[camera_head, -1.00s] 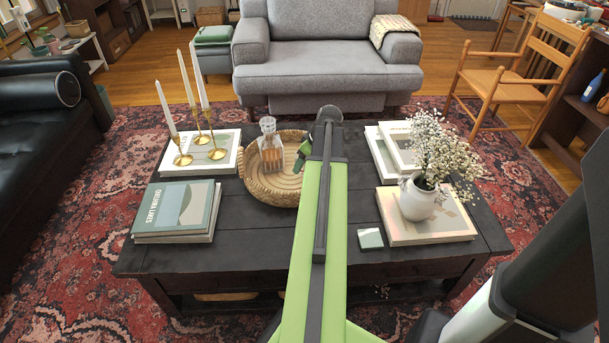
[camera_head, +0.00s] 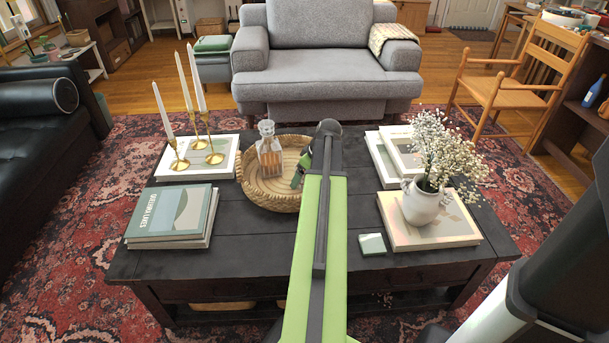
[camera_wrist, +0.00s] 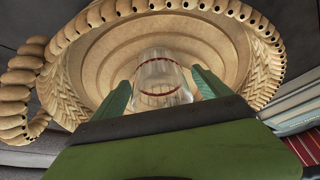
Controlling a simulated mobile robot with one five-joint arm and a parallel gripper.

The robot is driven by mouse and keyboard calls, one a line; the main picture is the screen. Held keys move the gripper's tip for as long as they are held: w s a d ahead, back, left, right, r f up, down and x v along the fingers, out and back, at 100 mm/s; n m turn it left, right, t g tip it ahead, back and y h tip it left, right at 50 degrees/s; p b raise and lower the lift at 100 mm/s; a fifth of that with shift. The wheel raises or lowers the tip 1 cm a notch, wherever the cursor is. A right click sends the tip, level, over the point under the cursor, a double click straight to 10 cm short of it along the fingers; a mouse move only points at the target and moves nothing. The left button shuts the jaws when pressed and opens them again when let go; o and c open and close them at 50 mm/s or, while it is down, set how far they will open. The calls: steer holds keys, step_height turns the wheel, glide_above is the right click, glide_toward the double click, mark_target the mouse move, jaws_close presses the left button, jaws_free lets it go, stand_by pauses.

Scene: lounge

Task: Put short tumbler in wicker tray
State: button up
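The wicker tray (camera_head: 273,201) is round and sits on the dark coffee table, left of my arm. It fills much of the wrist view, its woven rim (camera_wrist: 65,85) around a pale ringed floor. The short tumbler (camera_wrist: 160,78) is clear glass with dark red lines and shows between my two green fingers in the wrist view. My gripper (camera_wrist: 163,90) appears closed against both its sides, over the tray floor. In the head view my gripper (camera_head: 301,170) is at the tray's right side, and the tumbler is hidden. Whether it touches the floor cannot be told.
A glass decanter (camera_head: 269,152) with amber liquid stands in the tray. Candlesticks on a book (camera_head: 190,160) and stacked books (camera_head: 172,219) are on the left. A flower vase (camera_head: 422,203) on books is at right. A small pale green square (camera_head: 372,244) lies nearer.

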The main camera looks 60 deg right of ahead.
steer(key=shift+r, duration=0.1)
steer(key=shift+r+p, duration=0.2)
steer(key=shift+p, duration=0.1)
steer(key=p+v, duration=1.1)
steer(key=shift+s+r, duration=0.15)
steer(key=shift+r, duration=0.25)
